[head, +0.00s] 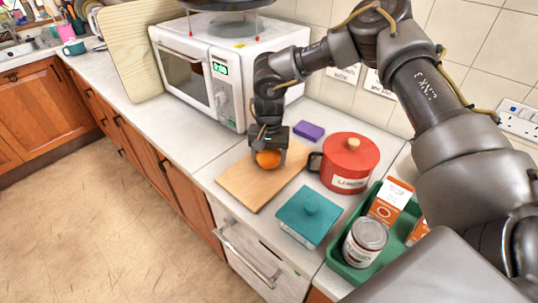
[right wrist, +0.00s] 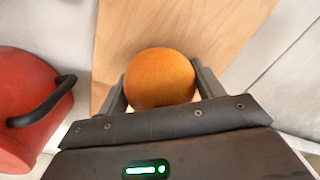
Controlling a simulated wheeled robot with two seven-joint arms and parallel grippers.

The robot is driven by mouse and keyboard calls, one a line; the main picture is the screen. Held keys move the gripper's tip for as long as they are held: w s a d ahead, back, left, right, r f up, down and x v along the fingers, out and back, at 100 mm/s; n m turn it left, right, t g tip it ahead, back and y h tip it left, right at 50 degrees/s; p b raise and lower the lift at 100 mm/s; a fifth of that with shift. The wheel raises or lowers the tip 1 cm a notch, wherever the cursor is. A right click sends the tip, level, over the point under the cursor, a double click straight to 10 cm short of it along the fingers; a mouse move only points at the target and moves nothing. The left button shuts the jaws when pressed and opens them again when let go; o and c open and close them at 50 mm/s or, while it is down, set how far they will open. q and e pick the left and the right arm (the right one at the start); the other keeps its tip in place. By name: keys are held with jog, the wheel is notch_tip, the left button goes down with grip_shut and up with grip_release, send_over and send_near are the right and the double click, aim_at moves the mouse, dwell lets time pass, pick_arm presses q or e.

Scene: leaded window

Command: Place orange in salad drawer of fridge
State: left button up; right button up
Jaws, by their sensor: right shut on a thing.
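The orange (head: 268,159) is between the fingers of my right gripper (head: 270,152), over the wooden cutting board (head: 243,187) on the counter. In the right wrist view the orange (right wrist: 160,78) sits between both fingers of the right gripper (right wrist: 160,90), which are shut on it. I cannot tell whether the orange still touches the board. A pale drawer front with a metal bar handle (head: 247,255) is below the counter and closed; I cannot tell whether it is the fridge or its salad drawer. My left gripper is not in view.
A red pot (head: 349,165) stands right of the board; its handle also shows in the right wrist view. A teal lidded box (head: 308,215), a green tray (head: 345,268) with a can and cartons, a purple sponge (head: 309,130) and a white microwave (head: 200,75) surround it. Floor at left is clear.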

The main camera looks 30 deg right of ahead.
jog(key=shift+f, duration=0.2)
jog(key=o, duration=1.1)
jog(key=shift+r, duration=0.45)
notch_tip(320, 180, up, 11)
jog(key=shift+f+b, duration=0.2)
jog(key=shift+b, duration=0.75)
jog(key=shift+r, duration=0.45)
